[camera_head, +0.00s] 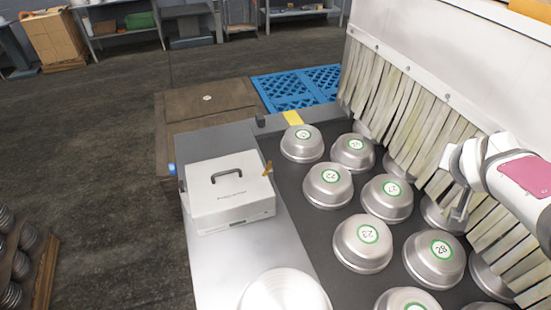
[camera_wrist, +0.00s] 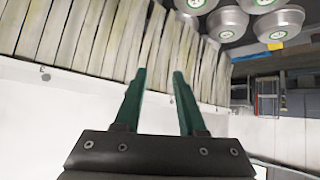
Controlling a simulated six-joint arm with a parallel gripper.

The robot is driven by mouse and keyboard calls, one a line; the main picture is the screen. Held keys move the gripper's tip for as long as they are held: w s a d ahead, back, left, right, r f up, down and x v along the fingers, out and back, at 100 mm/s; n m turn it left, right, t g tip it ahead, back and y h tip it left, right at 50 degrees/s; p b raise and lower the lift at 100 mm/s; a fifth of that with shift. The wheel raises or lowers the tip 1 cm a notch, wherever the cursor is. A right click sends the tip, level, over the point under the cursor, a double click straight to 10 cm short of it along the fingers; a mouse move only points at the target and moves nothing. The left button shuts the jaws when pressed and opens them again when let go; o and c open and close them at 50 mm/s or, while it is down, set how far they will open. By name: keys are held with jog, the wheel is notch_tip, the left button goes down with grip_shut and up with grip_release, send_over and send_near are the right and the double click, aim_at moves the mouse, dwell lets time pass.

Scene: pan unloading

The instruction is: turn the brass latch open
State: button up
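The brass latch (camera_head: 267,168) is a small tan-gold tab at the right edge of a white box (camera_head: 215,196) with a dark handle on its lid. The box stands on a grey metal surface, left of the pans. My gripper (camera_head: 460,212) is far to the right, near the strip curtain and above the pans. In the wrist view my gripper (camera_wrist: 155,75) shows two green fingers spread apart with nothing between them. The latch is not visible in the wrist view, and its exact turn is too small to tell.
Several numbered metal pans (camera_head: 328,185) sit upside down on the dark belt (camera_head: 295,210) between the box and my gripper. A strip curtain (camera_head: 400,100) hangs along the right. A shiny round pan (camera_head: 284,291) lies in front of the box. Blue crates (camera_head: 285,92) are behind.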

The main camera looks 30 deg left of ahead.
jog(key=s+a+f+m+g, duration=0.1)
jog(key=s+f+g, duration=0.2)
jog(key=s, duration=0.5)
jog(key=s+a+f+m+g, duration=0.1)
jog(key=s+f+m+g, duration=0.15)
jog(key=s, duration=0.65)
jog(key=s+a+f+g, duration=0.1)
jog(key=s+f+g, duration=0.25)
jog(key=s, duration=0.45)
jog(key=w+a+t+h, duration=0.2)
jog(key=w+a+h, duration=0.15)
jog(key=w, duration=0.35)
jog(key=n+t+y, duration=0.5)
jog(key=t, duration=0.6)
send_near(269, 164)
jog(key=x, duration=0.8)
jog(key=shift+w+a, duration=0.1)
jog(key=shift+w, duration=0.25)
grip_shut()
